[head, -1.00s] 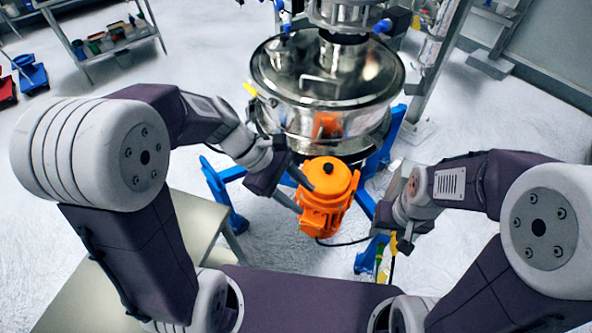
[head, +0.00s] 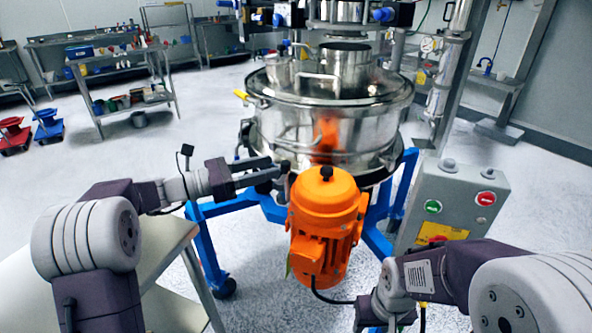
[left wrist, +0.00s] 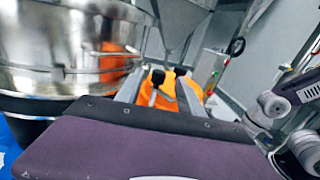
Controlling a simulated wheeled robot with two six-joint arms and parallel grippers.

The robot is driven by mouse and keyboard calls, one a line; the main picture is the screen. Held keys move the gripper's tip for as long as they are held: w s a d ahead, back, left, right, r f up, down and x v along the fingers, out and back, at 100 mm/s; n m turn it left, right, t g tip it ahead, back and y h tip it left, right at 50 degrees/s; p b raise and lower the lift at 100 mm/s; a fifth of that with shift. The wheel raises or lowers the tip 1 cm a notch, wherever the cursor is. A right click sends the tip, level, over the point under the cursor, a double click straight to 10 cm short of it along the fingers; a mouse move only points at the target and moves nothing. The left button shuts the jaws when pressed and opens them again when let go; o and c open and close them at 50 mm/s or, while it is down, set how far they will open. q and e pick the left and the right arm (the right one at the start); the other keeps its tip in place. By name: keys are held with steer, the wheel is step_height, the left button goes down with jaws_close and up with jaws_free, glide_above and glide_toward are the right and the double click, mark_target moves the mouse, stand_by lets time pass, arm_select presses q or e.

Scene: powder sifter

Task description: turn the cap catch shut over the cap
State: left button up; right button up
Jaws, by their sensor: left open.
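My left gripper (head: 284,172) reaches in from the left in the head view, beside the upper left of the orange motor (head: 324,215) and in front of the sifter's steel drum (head: 300,125). It is open and empty. A black knob (head: 326,172) sits on top of the motor. I cannot clearly pick out the cap or its catch. My right gripper (head: 372,316) is low in the head view, its jaws unclear.
A grey control box (head: 460,205) with green and red buttons stands right of the motor. Blue stand legs (head: 210,250) surround the motor. A pale table (head: 160,265) is at lower left. A yellow handle (head: 241,95) sticks out at the drum's upper left.

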arm_select(q)
steer(key=b+x, duration=0.1)
steer(key=x, duration=0.7)
steer(key=shift+w+d+f, duration=0.1)
steer(key=shift+w+d, duration=0.05)
steer(key=shift+d, duration=0.1)
jaws_close()
